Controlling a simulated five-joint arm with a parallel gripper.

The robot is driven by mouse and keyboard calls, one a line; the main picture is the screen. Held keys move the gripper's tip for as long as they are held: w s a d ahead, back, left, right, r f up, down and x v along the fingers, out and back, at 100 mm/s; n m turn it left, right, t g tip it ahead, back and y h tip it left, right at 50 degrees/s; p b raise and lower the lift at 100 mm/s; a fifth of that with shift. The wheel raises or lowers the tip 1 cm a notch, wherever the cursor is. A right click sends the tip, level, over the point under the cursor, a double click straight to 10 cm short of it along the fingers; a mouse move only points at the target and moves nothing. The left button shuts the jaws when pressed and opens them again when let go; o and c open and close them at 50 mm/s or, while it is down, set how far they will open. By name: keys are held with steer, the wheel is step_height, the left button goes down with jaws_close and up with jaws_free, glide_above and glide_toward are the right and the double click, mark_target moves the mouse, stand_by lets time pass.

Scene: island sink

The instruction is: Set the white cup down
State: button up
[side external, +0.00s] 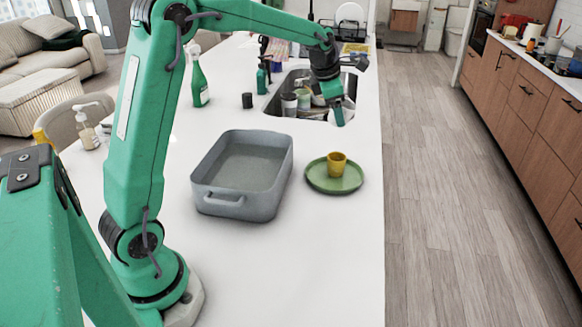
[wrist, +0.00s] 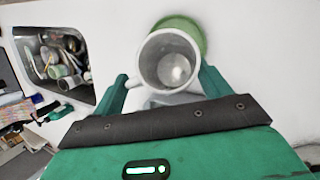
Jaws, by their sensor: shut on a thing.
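My gripper (side external: 338,108) is shut on the white cup (side external: 349,110), above the counter by the right end of the sink. In the wrist view the white cup (wrist: 150,52) sits between the two fingers (wrist: 166,84), its open mouth facing the camera and its handle toward the left finger. In the side view the gripper hides much of the cup. A green plate (side external: 352,186) lies on the counter nearer the side camera, with a yellow cup (side external: 337,165) upright on it. The plate (wrist: 188,24) shows partly behind the white cup in the wrist view.
A grey tub (side external: 207,199) stands left of the plate. The sink (side external: 275,107) holds several dishes. A green spray bottle (side external: 199,84), a small black object (side external: 247,100) and a soap dispenser (side external: 87,133) stand farther left. The counter (side external: 310,270) in front of the plate is bare.

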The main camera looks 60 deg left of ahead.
mark_target(330, 122)
steer(key=n, duration=0.1)
steer(key=n+t, duration=0.1)
steer(key=n, duration=0.1)
steer(key=shift+s+a, duration=0.2)
steer(key=n, duration=0.1)
steer(key=n+t, duration=0.1)
steer(key=n, duration=0.1)
steer(key=shift+s+a+n+y, duration=0.2)
steer(key=shift+n+y, duration=0.1)
steer(key=shift+y, duration=0.1)
steer(key=shift+t, duration=0.5)
steer(key=shift+f, duration=2.5)
steer(key=shift+f, duration=0.1)
step_height(330, 122, down, 8)
steer(key=shift+f, duration=0.5)
